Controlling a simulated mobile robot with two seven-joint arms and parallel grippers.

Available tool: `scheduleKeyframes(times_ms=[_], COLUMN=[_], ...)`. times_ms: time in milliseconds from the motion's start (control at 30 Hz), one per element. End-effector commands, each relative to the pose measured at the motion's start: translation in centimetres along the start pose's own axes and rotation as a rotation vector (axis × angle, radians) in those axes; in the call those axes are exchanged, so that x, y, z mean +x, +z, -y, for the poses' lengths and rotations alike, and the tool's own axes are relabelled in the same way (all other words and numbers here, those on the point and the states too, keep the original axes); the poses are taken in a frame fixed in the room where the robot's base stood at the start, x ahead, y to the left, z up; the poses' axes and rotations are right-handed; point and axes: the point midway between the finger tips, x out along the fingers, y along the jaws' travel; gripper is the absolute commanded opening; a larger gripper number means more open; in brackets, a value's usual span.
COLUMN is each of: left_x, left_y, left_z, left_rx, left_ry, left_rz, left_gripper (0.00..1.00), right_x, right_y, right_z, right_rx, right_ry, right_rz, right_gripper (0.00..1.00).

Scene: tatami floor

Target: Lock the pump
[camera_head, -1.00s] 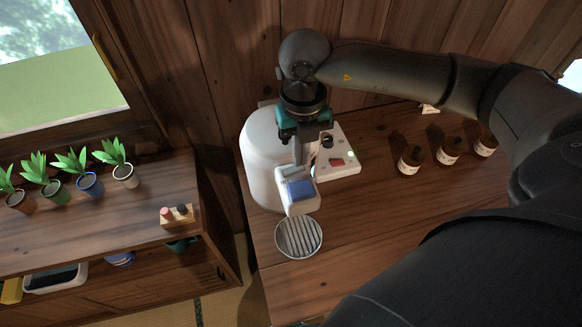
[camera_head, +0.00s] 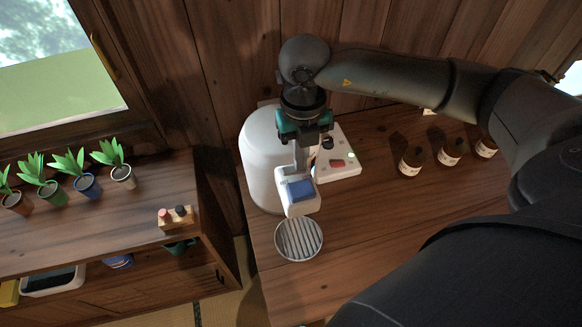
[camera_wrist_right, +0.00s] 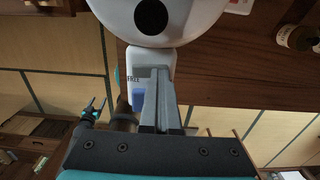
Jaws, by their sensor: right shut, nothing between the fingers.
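The pump is a white rounded pot (camera_head: 262,165) with a spout head that carries a blue button (camera_head: 301,190). It stands on the wooden counter. In the right wrist view its white body (camera_wrist_right: 192,22) fills the top, and part of the blue button (camera_wrist_right: 138,100) shows behind my fingers. My right gripper (camera_head: 301,168) points down just behind the blue button, against or close above the spout head; I cannot tell if it touches. Its grey fingers (camera_wrist_right: 155,75) are shut together and empty. A small teal and dark shape (camera_wrist_right: 92,110) at left may be my left gripper.
A round slatted drip tray (camera_head: 299,240) lies below the spout. A white control panel (camera_head: 340,165) with a red button sits right of the pot. Several brown bottles (camera_head: 411,161) stand further right. Potted plants (camera_head: 83,185) line the left shelf. The counter's front is clear.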

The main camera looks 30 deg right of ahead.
Motion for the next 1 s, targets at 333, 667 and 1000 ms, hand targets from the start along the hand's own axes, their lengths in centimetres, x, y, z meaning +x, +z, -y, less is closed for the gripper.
scheduleKeyframes(times_ms=[333, 667, 1000], left_x=[-1.7, -3.5, -4.8], left_y=[-0.2, -0.3, -0.4], left_z=[0.0, 0.0, 0.1], left_rx=[0.0, 0.0, 0.0], left_ry=[0.0, 0.0, 0.0], left_rz=[0.0, 0.0, 0.0], left_gripper=[0.7, 0.7, 0.7], right_x=[-2.4, -5.0, -7.1], right_y=[0.0, 0.0, 0.0], right_z=[0.0, 0.0, 0.0], right_rx=[0.0, -0.001, 0.0], right_ry=[0.001, 0.001, 0.0], right_rz=[0.0, -0.001, -0.001], right_gripper=[0.0, 0.0, 0.0])
